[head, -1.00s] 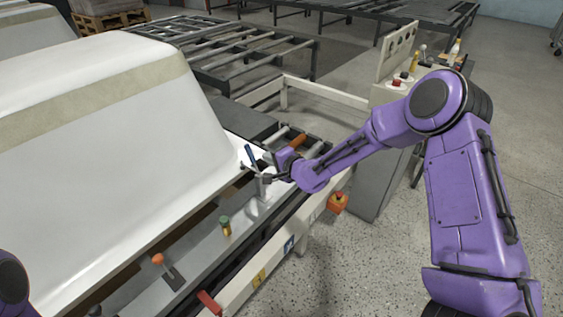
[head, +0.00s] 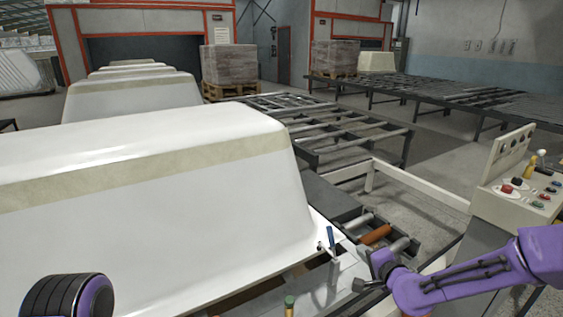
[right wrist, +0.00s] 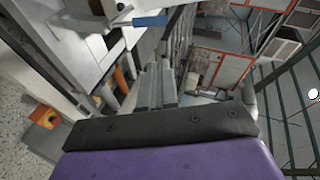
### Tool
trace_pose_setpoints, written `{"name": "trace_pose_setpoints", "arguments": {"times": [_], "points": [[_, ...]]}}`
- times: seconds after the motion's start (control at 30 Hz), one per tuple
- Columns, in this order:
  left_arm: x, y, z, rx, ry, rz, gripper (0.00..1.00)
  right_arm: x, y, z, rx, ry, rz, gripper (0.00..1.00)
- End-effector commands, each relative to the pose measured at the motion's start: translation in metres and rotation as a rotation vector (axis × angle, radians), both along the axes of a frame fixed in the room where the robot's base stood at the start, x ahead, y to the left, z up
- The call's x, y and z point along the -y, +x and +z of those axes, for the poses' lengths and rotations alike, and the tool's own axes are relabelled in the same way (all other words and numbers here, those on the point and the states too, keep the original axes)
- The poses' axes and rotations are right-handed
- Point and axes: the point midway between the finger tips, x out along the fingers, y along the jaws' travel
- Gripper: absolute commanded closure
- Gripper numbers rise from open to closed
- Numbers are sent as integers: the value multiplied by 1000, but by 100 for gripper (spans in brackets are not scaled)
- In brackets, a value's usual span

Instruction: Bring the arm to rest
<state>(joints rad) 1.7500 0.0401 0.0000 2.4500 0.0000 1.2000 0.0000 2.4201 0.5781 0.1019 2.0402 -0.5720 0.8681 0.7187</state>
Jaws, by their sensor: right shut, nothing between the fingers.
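My right arm comes in at the lower right of the head view, low over the edge of the roller line. Its gripper (head: 362,284) is shut and empty, just right of a blue-handled clamp (head: 330,238). The right wrist view shows the grey fingers (right wrist: 157,84) together with nothing between them. The blue handle (right wrist: 150,20) shows near the top of that view. A large white bathtub shell (head: 150,185) lies upside down to the left of the gripper. Only a dark and purple part of my left arm shows at the lower left; its gripper is out of view.
A control box (head: 520,192) with coloured buttons stands at the right, near my right arm. Orange and grey rollers (head: 376,235) lie just beyond the gripper. Roller conveyors and wrapped pallets (head: 235,64) are farther back.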

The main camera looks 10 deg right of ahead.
Motion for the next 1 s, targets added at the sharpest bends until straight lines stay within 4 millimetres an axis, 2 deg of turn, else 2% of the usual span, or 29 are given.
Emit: {"name": "trace_pose_setpoints", "arguments": {"times": [0.1, 0.17, 0.2, 0.27, 0.3, 0.37, 0.4, 0.5, 0.6, 0.67, 1.0], "points": [[0, 0, 0, 0, 0, 0, 37, -3, -64, -78, -171, -252, -25, 100], [0, 0, 0, 0, 0, 0, 37, -1, -103, -117, -281, -368, -16, 100], [0, 0, 0, 0, 0, 0, 37, 1, -131, -141, -356, -442, -2, 100], [0, 0, 0, 0, 0, 0, 37, 6, -176, -173, -472, -545, 25, 100], [0, 0, 0, 0, 0, 0, 37, 9, -208, -192, -549, -611, 47, 100], [0, 0, 0, 0, 0, 0, 37, 15, -254, -213, -659, -697, 85, 100], [0, 0, 0, 0, 0, 0, 37, 19, -284, -224, -727, -741, 111, 100], [0, 0, 0, 0, 0, 0, 37, 23, -343, -243, -856, -807, 177, 100], [0, 0, 0, 0, 0, 0, 37, 23, -377, -254, -925, -838, 244, 100], [0, 0, 0, 0, 0, 0, 37, 22, -386, -258, -942, -841, 261, 100], [0, 0, 0, 0, 0, 0, 37, 22, -389, -259, -949, -839, 263, 100]]}}
